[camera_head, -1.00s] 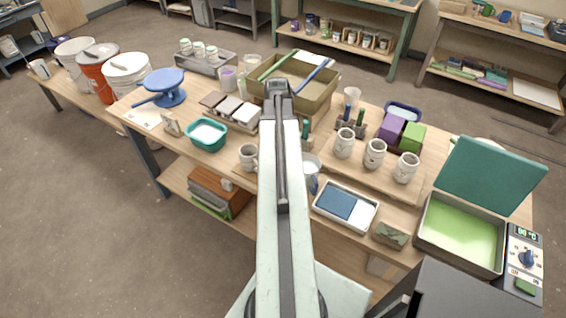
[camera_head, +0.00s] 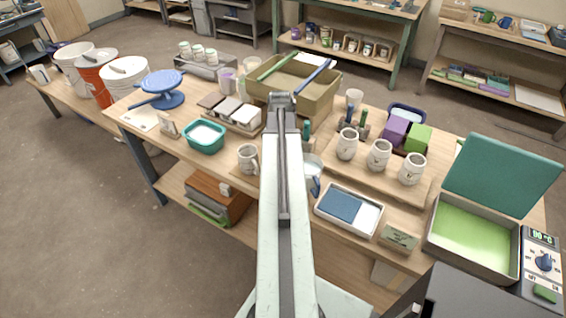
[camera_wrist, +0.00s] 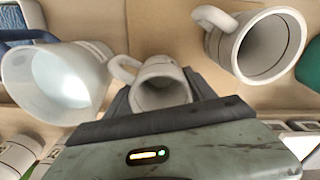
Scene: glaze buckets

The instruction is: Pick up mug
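A pale grey mug (camera_wrist: 160,72) lies in line with the gap between my gripper's fingers in the wrist view, its mouth facing the camera and its handle at upper left. My gripper (camera_wrist: 158,84) is open, a dark finger on each side of this mug; I cannot tell whether they touch it. In the head view my gripper (camera_head: 281,104) is above the table and my arm hides this mug. Another grey mug (camera_head: 247,159) stands left of my arm and shows at right in the wrist view (camera_wrist: 258,42). A blue-handled mug (camera_head: 311,172) is right of my arm and at left in the wrist view (camera_wrist: 58,80).
Several pale mugs (camera_head: 379,154) stand on a board at right. A teal tub (camera_head: 204,136) is at left, a tan bin (camera_head: 293,88) behind my gripper. A white tray (camera_head: 349,210) and an open green-lined box (camera_head: 472,240) are at front right.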

